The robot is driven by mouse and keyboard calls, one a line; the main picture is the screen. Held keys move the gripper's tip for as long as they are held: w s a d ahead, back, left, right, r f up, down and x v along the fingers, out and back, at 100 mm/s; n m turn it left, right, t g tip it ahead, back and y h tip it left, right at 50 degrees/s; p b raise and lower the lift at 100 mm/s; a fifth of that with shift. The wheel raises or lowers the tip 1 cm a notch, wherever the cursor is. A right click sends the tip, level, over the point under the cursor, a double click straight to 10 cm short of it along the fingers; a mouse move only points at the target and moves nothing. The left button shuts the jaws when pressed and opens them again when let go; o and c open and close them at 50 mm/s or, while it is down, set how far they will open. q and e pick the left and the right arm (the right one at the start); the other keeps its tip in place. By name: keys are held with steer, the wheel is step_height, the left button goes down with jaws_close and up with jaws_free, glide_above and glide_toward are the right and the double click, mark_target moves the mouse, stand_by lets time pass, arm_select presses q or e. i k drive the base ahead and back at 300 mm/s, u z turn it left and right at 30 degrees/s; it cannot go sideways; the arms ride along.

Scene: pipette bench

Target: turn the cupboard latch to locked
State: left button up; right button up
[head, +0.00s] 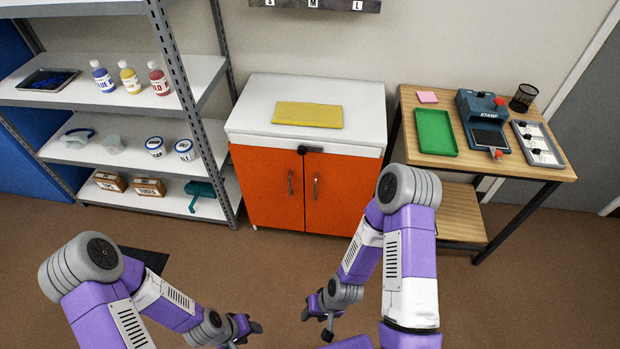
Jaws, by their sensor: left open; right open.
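The cupboard (262,186) has two orange doors, both shut, under a white top. Its latch (310,150) is a small dark piece at the top of the doors, over the seam between them. It appears to lie roughly sideways, but its exact setting is too small to tell. Two metal handles sit below it on the doors. My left gripper (252,328) is open and empty, low in the picture, well in front of the cupboard and apart from it. My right gripper (325,325) is open and empty, also low and in front, away from the latch.
A yellow cloth (307,114) lies on the cupboard top. A grey shelf rack (195,115) with bottles, tubs and boxes stands left. A wooden table (470,165) with a green tray (435,132) and a stamp machine (483,122) stands right.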

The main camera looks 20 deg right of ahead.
mark_target(301, 150)
steer(key=u, duration=0.2)
steer(key=k, duration=0.4)
steer(key=z, duration=1.05)
steer(key=i, duration=0.95)
steer(key=u, duration=0.15)
